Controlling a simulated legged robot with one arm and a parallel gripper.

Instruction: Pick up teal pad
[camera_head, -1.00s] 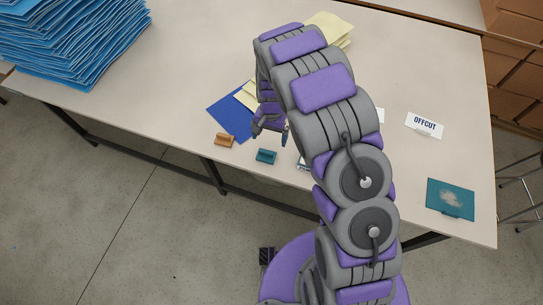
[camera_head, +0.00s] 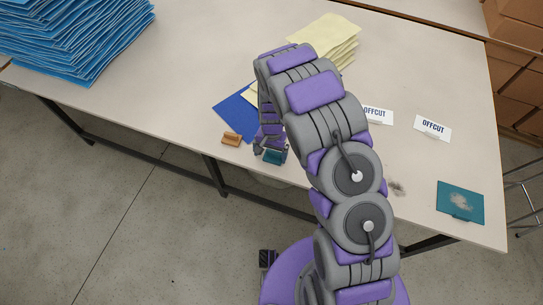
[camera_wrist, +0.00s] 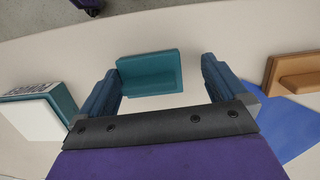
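The teal pad (camera_wrist: 150,74) is a small block with a raised back edge, lying on the table near its front edge. It also shows in the head view (camera_head: 273,158), partly covered by my gripper. My gripper (camera_wrist: 160,68) is open in the wrist view, with one dark blue finger to each side of the pad. There is a gap between the pad and the right finger; the left finger is close to the pad, and I cannot tell whether they touch. In the head view my gripper (camera_head: 270,150) is right at the pad.
An orange-brown block (camera_head: 231,139) lies just left of the pad, beside a blue sheet (camera_head: 236,113). A white-faced teal block (camera_wrist: 36,113) stands left in the wrist view. A smeared teal plate (camera_head: 460,203) and an OFFCUT sign (camera_head: 433,126) are at the right. Blue sheets (camera_head: 80,30) are stacked back left.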

